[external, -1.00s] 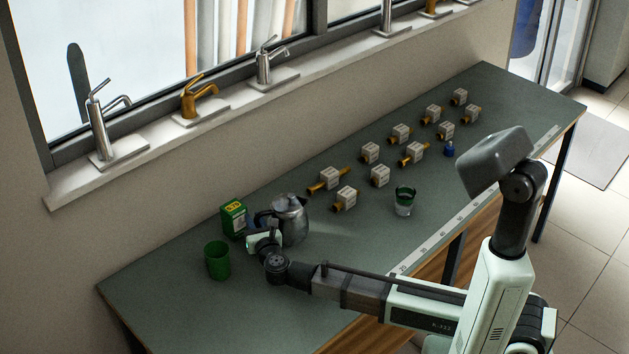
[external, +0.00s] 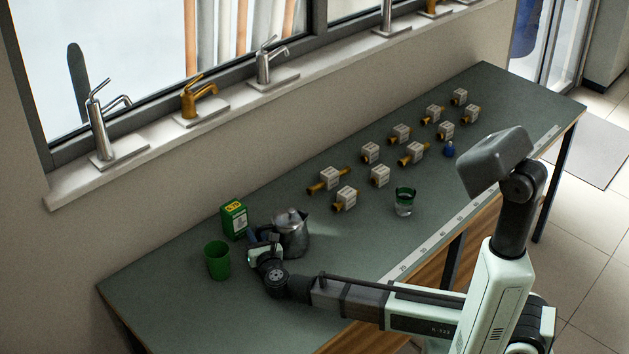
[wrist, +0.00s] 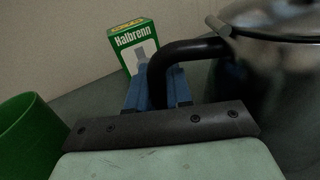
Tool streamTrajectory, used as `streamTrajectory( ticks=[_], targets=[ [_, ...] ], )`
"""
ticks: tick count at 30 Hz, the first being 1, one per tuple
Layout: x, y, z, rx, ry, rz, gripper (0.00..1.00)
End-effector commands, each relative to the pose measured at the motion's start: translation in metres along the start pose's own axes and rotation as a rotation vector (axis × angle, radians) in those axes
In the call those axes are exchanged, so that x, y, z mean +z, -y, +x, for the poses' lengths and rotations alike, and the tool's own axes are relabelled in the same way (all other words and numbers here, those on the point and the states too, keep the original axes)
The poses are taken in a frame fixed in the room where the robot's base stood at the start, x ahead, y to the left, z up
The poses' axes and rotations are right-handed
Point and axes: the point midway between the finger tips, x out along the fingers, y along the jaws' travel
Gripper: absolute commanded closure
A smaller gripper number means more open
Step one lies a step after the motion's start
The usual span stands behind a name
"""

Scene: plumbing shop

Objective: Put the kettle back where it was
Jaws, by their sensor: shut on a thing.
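The kettle (external: 292,236) is a grey metal pot with a lid and a dark handle, upright at the left part of the table. My gripper (external: 258,246) reaches it from the left and is shut on its handle. In the wrist view the blue fingers (wrist: 158,90) are on either side of the black handle (wrist: 190,50), and the kettle body (wrist: 275,75) fills the right side. I cannot tell whether the kettle's base touches the table.
A green box (external: 234,219) stands behind my gripper, and a green cup (external: 217,261) stands to its left. A glass with a green rim (external: 404,203) and several boxed brass fittings (external: 380,176) are to the right. The table's front left (external: 215,315) is clear.

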Motion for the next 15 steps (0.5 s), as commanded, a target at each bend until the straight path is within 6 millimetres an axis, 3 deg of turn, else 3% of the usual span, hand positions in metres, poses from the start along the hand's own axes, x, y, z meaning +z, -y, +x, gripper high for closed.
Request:
streamTrajectory(
  ticks=[4, 5, 12, 15],
  targets=[
    [-0.0027, 0.0001, 0.0000, 0.000, 0.001, -0.002, 1.00],
    [-0.0026, 0.0002, 0.0000, 0.000, 0.000, 0.000, 0.77],
    [-0.0024, 0.0002, 0.0000, 0.000, 0.000, 0.000, 0.55],
    [-0.0024, 0.0001, 0.0000, 0.000, 0.000, 0.000, 0.55]
  ],
)
